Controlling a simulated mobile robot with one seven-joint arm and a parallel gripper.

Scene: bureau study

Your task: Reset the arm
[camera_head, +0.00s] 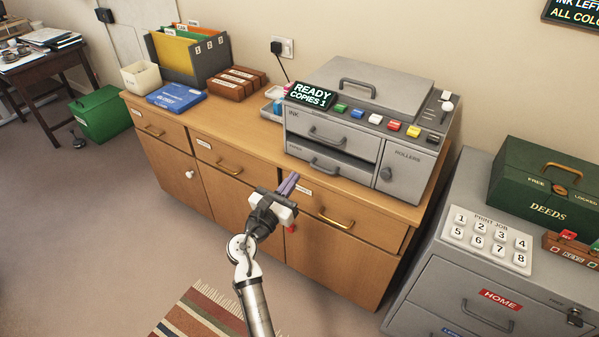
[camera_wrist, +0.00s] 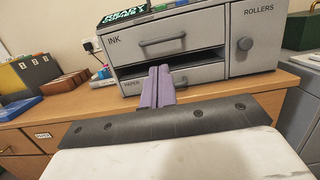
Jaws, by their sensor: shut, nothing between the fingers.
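My arm reaches up from the bottom of the head view toward the front of the wooden sideboard (camera_head: 240,166). My gripper (camera_head: 288,183) is at its front edge, before the grey copier. Its two purple fingers lie together with nothing between them. In the wrist view the shut fingers (camera_wrist: 158,86) point at the copier's paper slot, and the gripper looks apart from the copier. The grey copier (camera_head: 372,120) stands on the sideboard, with a display reading "READY COPIES 1" (camera_head: 310,95). Part of the drawer front behind my gripper is hidden.
A grey cabinet (camera_head: 455,285) with a numbered keypad (camera_head: 490,240) and a green deeds box (camera_head: 545,185) stands at the right. A blue box (camera_head: 176,96), brown binders (camera_head: 237,83) and a file rack (camera_head: 188,55) sit on the sideboard's left.

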